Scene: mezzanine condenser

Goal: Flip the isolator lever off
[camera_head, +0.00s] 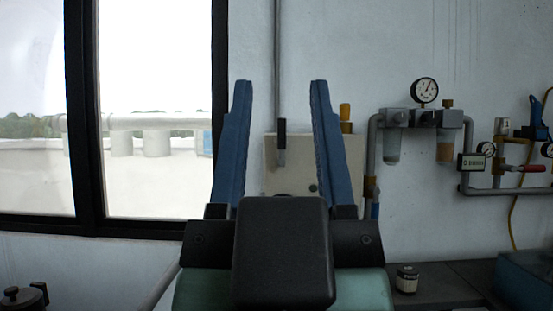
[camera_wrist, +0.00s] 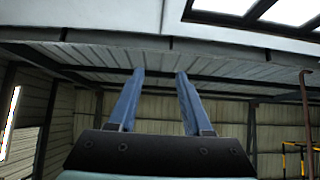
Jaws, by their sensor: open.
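In the head view, a pale isolator box (camera_head: 354,157) is on the wall beyond my gripper, partly hidden behind it. An upright lever with a black grip (camera_head: 281,134) and a grey lower part is on the box front. My gripper (camera_head: 279,82) points upward with its two blue fingers spread wide and nothing between them. In the picture the lever shows between the fingers; I cannot tell the depth gap from this view. In the wrist view my gripper (camera_wrist: 160,72) is also open and empty, facing the ceiling, and the lever is not seen there.
Right of the box are grey pipes (camera_head: 465,170), a pressure gauge (camera_head: 424,90), filter bowls (camera_head: 393,146) and a red-handled valve (camera_head: 530,168). A small dark jar (camera_head: 407,279) stands on a dark bench (camera_head: 445,285) at lower right. A black-framed window (camera_head: 85,120) is at left.

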